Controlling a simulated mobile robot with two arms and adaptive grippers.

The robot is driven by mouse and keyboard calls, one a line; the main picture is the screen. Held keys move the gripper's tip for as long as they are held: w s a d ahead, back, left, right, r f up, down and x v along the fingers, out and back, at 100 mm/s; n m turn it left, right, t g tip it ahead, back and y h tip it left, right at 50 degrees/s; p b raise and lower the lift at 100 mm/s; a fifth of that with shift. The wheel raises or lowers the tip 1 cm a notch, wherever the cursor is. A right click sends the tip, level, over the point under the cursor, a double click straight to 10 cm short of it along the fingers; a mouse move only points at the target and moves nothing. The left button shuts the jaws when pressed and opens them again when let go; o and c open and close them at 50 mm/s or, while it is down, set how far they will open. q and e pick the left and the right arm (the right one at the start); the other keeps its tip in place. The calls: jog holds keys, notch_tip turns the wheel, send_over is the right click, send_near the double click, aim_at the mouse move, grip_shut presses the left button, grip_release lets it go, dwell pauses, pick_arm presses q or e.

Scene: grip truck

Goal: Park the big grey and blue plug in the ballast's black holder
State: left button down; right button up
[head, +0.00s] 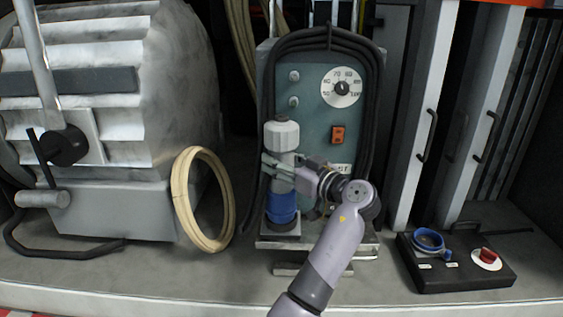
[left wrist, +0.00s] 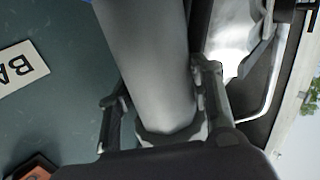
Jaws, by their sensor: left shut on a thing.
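The big grey and blue plug (head: 281,137) stands upright in front of the teal ballast box (head: 318,140), its pale grey cap up and its blue collar down. My left gripper (head: 280,172) is shut around its grey middle. In the left wrist view the grey barrel (left wrist: 152,65) lies between both fingers of my gripper (left wrist: 160,100). The black holder (head: 282,229) shows as a dark block directly under the blue collar. I cannot tell whether the plug's lower end is seated in it or only just above it. My right gripper is out of view.
A black panel (head: 470,279) with a blue ringed socket (head: 428,240) and a red knob (head: 488,255) lies at the right. A coiled tan hose (head: 181,200) and a large grey machine (head: 100,120) stand at the left. Black cable hangs around the ballast.

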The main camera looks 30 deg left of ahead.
aim_at(281, 145)
pick_arm(q)
jog(key=shift+f, duration=0.2)
jog(key=shift+r, duration=0.15)
jog(key=shift+r+p, duration=0.3)
jog(key=shift+r, duration=1.7)
jog(key=shift+w+r, duration=0.1)
jog(key=shift+r, duration=0.05)
